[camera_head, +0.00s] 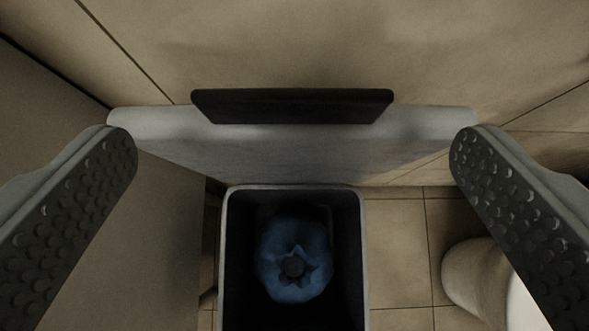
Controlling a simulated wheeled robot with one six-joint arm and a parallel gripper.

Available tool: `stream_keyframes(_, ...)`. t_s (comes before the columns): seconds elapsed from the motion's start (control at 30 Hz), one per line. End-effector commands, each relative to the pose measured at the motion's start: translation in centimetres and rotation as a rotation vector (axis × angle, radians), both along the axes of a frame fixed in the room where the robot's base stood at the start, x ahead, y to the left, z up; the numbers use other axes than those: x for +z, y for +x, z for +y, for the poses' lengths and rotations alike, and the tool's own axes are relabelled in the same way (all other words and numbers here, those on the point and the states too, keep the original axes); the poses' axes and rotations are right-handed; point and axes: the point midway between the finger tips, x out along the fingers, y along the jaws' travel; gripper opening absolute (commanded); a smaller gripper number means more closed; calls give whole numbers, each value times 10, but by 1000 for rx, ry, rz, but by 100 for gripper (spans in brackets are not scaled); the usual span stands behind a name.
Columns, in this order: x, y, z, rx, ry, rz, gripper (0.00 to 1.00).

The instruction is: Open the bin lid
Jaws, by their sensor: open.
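The bin (361,240) is in the lower middle of the view, seen from above. It has a dark inside and a light rim. Its grey lid (290,150) stands raised at the bin's far edge, tilted up toward the wall, with a dark handle strip (292,106) along its top. The bin's mouth is uncovered. My gripper (293,140) is open, with one textured finger on each side of the picture. The fingertips show near the two ends of the lid; I cannot tell whether they touch it. Nothing is between the fingers except the lid in view beyond.
A blue, round, puckered object (294,262) lies inside the bin. A white rounded fixture (475,275) stands on the tiled floor (396,250) at the right. A tan wall (350,45) rises behind the lid. A plain brownish panel (160,230) is close on the left.

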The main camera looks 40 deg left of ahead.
Motion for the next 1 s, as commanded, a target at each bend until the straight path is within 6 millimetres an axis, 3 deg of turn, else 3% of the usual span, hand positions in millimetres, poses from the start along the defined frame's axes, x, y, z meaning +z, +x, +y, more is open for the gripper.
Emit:
stream_keyframes(0.6,67,-69,-51,-2,1,-2,100)
stream_keyframes(1.0,78,-81,-58,-1,1,0,100)
